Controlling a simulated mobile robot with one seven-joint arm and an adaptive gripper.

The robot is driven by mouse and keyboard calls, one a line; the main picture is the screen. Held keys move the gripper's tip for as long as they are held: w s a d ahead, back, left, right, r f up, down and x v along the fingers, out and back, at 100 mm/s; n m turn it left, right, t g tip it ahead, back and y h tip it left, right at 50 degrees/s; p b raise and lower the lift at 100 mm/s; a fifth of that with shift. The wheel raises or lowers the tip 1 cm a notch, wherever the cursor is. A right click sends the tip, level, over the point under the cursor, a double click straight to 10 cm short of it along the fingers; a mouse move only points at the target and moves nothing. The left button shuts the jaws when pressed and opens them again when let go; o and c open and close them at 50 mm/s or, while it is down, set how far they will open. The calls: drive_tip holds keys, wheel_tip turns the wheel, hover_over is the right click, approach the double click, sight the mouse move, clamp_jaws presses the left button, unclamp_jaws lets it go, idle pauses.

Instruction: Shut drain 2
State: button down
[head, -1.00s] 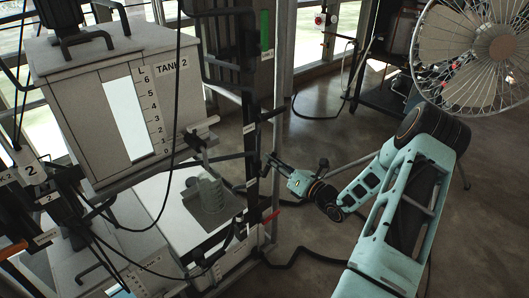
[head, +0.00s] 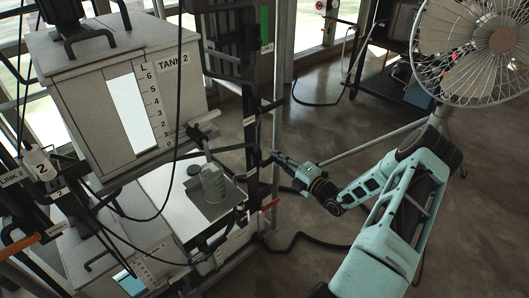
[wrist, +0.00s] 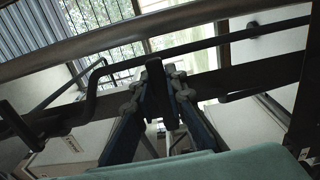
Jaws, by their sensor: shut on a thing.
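Tank 2 (head: 185,85) is a grey box with a clear sight strip and a level scale, at the left of the head view. A pipe fitting (head: 203,130) sticks out low on its right side, above a ribbed clear cylinder (head: 212,184). My gripper (head: 274,157) is at the dark upright post, right of this fitting. In the wrist view, my gripper (wrist: 160,80) has its fingers closed on a dark handle (wrist: 156,100). The handle's far end is hidden by the fingers. I cannot read a drain label on it.
A red-tipped handle (head: 270,205) sits lower on the frame, near my gripper. Cables hang in front of the tank. A tag marked 2 (head: 40,168) hangs at left. A large fan (head: 480,50) stands at right, near my arm.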

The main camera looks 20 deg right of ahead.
drive_tip(key=shift+s+f, duration=0.1)
drive_tip(key=c, duration=1.9)
unclamp_jaws()
drive_tip(key=shift+p+v, duration=0.9)
drive_tip(key=shift+v, duration=2.55)
